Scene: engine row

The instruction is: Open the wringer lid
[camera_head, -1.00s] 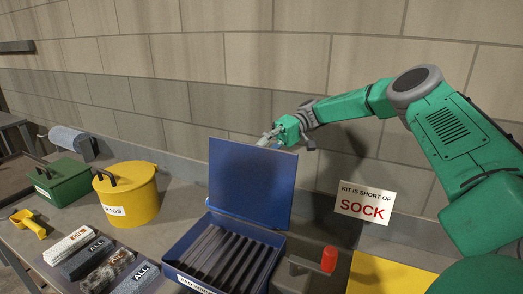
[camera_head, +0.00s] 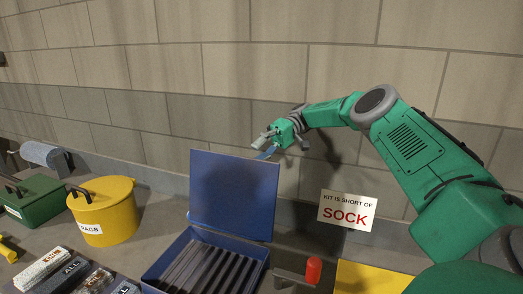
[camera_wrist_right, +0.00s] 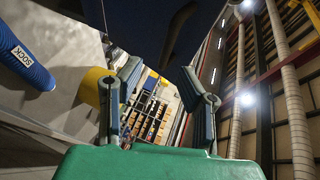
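The wringer is a blue box (camera_head: 168,268) with dark ribs inside, at the bottom middle of the head view. Its blue lid (camera_head: 232,195) stands up at the back, open and near upright. My right gripper (camera_head: 265,146) is just above and behind the lid's top edge, toward its right corner. In the wrist view its two fingers (camera_wrist_right: 160,95) are spread, with nothing between them. A dark blue surface fills the top of that view; I cannot tell whether the fingers touch the lid. My left gripper is not in view.
A red-topped handle (camera_head: 314,270) stands right of the box, before a "SOCK" sign (camera_head: 346,212) and a yellow panel (camera_head: 370,279). A yellow rags bucket (camera_head: 105,212), a green box (camera_head: 30,200) and labelled blocks (camera_head: 62,278) lie left. The wall is close behind.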

